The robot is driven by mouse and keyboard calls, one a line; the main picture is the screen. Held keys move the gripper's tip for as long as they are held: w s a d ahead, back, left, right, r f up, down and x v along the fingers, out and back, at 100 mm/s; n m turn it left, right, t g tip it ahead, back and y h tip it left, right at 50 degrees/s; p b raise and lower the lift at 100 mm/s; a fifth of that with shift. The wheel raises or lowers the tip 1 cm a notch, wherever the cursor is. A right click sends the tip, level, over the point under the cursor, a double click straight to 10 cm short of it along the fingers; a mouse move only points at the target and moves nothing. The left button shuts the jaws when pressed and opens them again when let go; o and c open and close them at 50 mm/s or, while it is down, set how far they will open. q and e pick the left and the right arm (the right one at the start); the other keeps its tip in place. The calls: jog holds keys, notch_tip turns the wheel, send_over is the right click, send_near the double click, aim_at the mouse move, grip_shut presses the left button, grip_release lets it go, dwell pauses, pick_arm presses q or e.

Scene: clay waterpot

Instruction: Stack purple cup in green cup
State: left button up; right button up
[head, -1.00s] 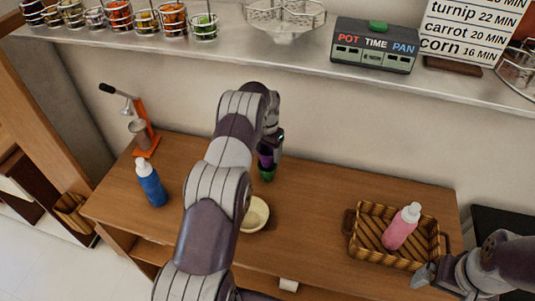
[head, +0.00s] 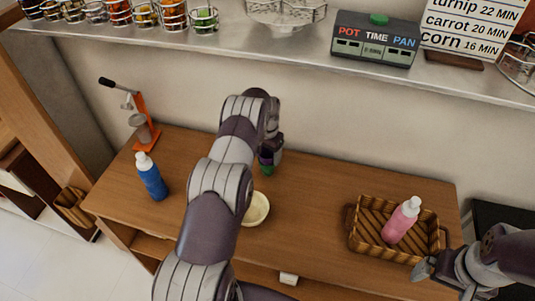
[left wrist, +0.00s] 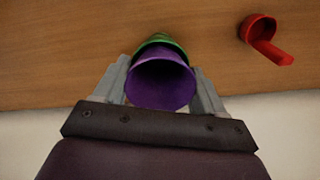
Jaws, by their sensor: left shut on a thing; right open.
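The purple cup (left wrist: 162,82) is between the fingers of my left gripper (left wrist: 160,90), which is shut on it; its open mouth faces the wrist camera. The green cup (left wrist: 160,42) shows just beyond the purple cup, with its edge curving behind it. In the head view the green cup (head: 267,169) is at the back middle of the wooden counter, right under my left gripper (head: 270,155). The gripper hides most of the purple cup there, and how deep it sits in the green cup cannot be told. My right gripper (head: 425,272) is open and empty at the lower right.
A cream bowl (head: 257,209) is in front of the green cup. A blue bottle (head: 151,177) and an orange press (head: 145,130) stand at left. A wicker basket (head: 360,250) with a pink bottle (head: 401,221) is at right. A red object (left wrist: 258,28) lies near the cups.

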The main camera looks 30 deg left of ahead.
pick_arm(q)
jog(key=o, duration=1)
jog(key=shift+r, duration=0.15)
jog(key=shift+r+p, duration=0.65)
jog(key=shift+p, duration=0.25)
jog(key=shift+r+b, duration=0.25)
jog(key=shift+b, duration=0.15)
notch_tip(320, 180, up, 7)
jog(key=shift+f+b, duration=0.15)
jog(key=shift+b, duration=0.95)
